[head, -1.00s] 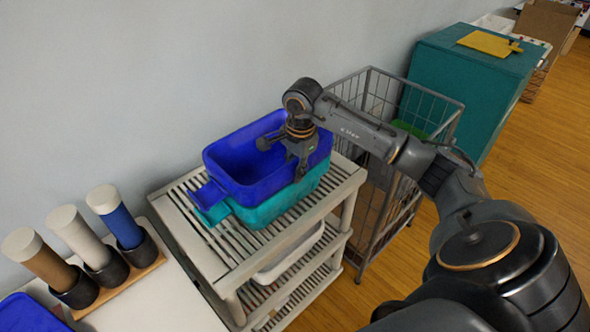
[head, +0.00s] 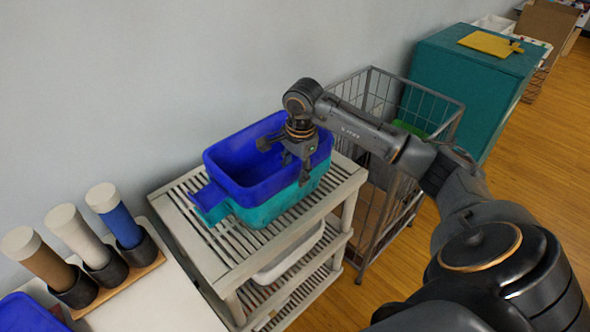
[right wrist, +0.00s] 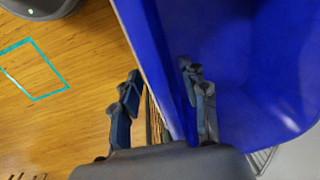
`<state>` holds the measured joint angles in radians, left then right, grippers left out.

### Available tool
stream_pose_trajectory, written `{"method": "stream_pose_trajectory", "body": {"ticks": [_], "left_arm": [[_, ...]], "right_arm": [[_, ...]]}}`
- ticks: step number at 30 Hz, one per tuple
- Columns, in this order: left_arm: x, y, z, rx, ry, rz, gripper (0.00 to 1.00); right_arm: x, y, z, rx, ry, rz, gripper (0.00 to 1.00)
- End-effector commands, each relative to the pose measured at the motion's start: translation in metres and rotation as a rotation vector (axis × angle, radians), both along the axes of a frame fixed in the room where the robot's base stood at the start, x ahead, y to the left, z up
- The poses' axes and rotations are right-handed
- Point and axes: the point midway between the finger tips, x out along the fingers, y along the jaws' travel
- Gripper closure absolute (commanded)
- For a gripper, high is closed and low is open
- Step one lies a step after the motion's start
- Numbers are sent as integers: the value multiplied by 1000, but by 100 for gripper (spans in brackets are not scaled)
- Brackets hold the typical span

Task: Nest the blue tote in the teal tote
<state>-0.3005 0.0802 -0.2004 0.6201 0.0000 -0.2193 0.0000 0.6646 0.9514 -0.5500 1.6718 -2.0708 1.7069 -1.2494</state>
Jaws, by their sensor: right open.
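The blue tote (head: 235,158) sits inside the teal tote (head: 262,211) on the slatted top of a grey shelf cart. The blue rim stands a little above the teal wall, and the blue handle lies over the teal handle at the left end. My right gripper (head: 286,160) is at the blue tote's right side, its fingers on either side of the wall. In the right wrist view, the open fingers (right wrist: 163,97) straddle the blue wall (right wrist: 235,60) with a gap. The teal tote's inside is hidden. My left gripper is not in view.
The slatted cart (head: 236,256) has lower shelves. A wire basket (head: 380,215) stands right of it, with a teal cabinet (head: 465,85) beyond. Several capped tubes (head: 122,222) stand in holders on a white table (head: 165,300) at left, near another blue item (head: 25,315).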

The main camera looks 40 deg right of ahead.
Motion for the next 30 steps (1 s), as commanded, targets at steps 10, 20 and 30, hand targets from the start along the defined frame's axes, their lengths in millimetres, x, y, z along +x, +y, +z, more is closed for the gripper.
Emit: {"method": "stream_pose_trajectory", "body": {"ticks": [10,20,30], "left_arm": [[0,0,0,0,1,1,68],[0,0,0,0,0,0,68],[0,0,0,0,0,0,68]], "right_arm": [[-4,-1,48,-1,-8,0,55],[-11,-1,108,1,-7,0,55],[-13,-1,121,0,-3,0,55]]}}
